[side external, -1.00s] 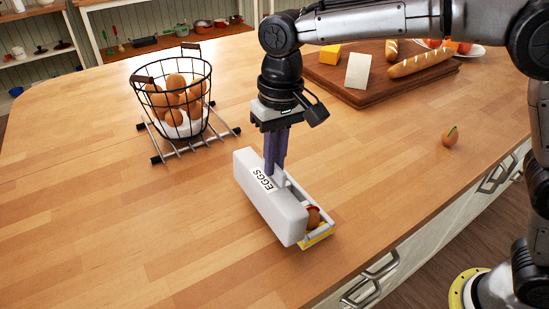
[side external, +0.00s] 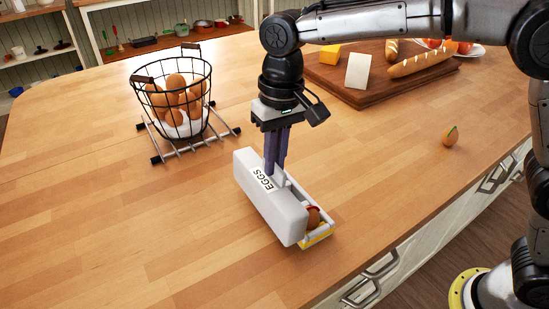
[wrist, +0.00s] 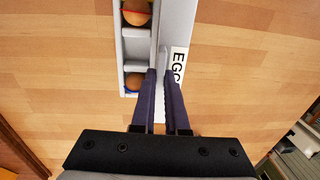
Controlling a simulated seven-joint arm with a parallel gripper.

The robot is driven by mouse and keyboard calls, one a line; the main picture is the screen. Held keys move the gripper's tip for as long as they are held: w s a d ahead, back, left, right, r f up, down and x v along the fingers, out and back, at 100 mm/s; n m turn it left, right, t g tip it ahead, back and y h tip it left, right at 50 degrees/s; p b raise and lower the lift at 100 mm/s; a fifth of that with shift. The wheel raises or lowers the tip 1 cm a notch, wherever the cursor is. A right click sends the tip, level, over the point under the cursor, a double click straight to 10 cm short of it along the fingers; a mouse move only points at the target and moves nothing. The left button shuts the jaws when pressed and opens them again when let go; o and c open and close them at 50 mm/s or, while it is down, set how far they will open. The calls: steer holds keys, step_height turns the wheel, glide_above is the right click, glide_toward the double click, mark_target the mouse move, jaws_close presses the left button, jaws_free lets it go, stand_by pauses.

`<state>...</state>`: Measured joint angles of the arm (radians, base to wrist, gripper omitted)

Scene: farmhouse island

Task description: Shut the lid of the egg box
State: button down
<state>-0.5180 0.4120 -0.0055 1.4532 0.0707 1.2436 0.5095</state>
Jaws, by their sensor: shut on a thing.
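The egg box is a pale grey carton with its lid (side external: 268,200), labelled EGGS, standing up steeply from the tray (side external: 318,239). The lid is not down over the tray. Brown eggs sit in the tray: one shows at the near end (side external: 313,215), and the wrist view shows one with a red band (wrist: 137,14) and one with blue beside it (wrist: 134,82). My gripper (side external: 276,172) points down, its dark purple fingers closed on the lid's tab (wrist: 163,56) at the lid's edge. The fingers hide part of the box.
A wire basket of eggs (side external: 172,95) stands on a metal rack (side external: 194,145) at back left. A wooden board (side external: 380,90) with bread and cheese lies behind.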

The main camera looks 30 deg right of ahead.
steer(key=shift+d, duration=0.15)
steer(key=d+f+y, duration=0.2)
steer(key=d+y, duration=0.1)
steer(key=y, duration=0.1)
steer(key=d+f+y, duration=0.3)
steer(key=d+y, duration=0.1)
steer(key=y, duration=0.1)
steer(key=d+f+y, duration=0.3)
steer(key=y, duration=0.2)
steer(key=shift+d, duration=0.2)
steer(key=shift+d+f+y, duration=0.2)
steer(key=shift+f+y, duration=0.65)
steer(key=shift+y, duration=0.15)
steer(key=shift+s+f, duration=0.1)
steer(key=shift+f, duration=0.45)
steer(key=c, duration=0.9)
jaws_free()
steer(key=shift+d+r, duration=0.1)
